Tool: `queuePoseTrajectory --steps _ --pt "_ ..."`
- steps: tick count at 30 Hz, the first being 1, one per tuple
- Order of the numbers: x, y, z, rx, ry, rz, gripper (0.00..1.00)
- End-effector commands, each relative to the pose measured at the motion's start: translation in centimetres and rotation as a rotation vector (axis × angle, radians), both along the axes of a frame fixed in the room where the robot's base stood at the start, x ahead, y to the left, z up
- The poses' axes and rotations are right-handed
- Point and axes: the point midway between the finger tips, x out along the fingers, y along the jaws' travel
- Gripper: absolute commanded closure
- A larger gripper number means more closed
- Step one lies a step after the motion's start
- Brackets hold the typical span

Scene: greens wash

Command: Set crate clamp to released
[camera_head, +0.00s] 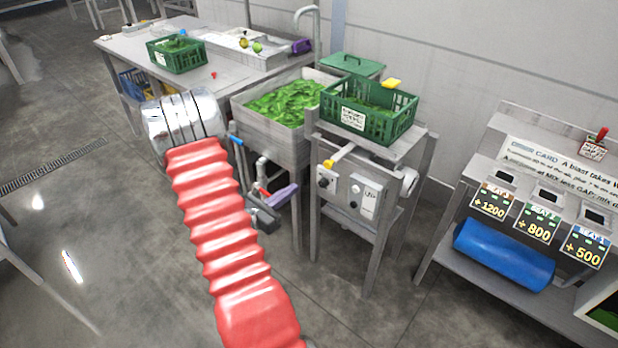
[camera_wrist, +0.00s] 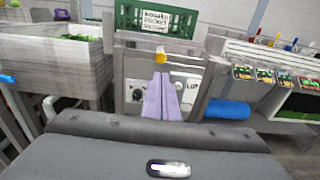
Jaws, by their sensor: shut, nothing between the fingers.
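A lever with a yellow tip (camera_head: 329,163) sticks out from the front of a metal stand, just under a green crate (camera_head: 380,125); it looks like the crate clamp. The wrist view shows its yellow end (camera_wrist: 160,58) and pale bar. My gripper (camera_wrist: 161,76) has purple fingers, shut and empty. In the wrist view the fingers stand below the yellow end and overlap the panel; I cannot tell the gap in depth. In the head view my gripper (camera_head: 295,188) is left of the stand, apart from the lever. The fingers hide part of the panel in the wrist view.
A dark knob (camera_head: 323,181) and a white box (camera_head: 366,196) sit on the stand's panel below the lever. A basin of leaves (camera_head: 253,127) stands left. A shelf with a blue roll (camera_head: 503,254) stands right. The floor in front is clear.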

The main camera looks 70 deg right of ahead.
Motion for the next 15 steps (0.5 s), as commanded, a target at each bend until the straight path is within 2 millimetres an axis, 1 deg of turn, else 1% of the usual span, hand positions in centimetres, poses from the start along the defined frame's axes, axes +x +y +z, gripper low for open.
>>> queuePoseTrajectory --steps 5,8,15 --pt "-0.6 -1.1 -0.1 0.0 -0.001 -0.003 1.0" --pt "-1.1 -2.1 -0.1 0.0 -0.001 -0.004 1.0" --pt "-2.5 -5.2 -0.3 0.0 -0.001 -0.004 1.0"
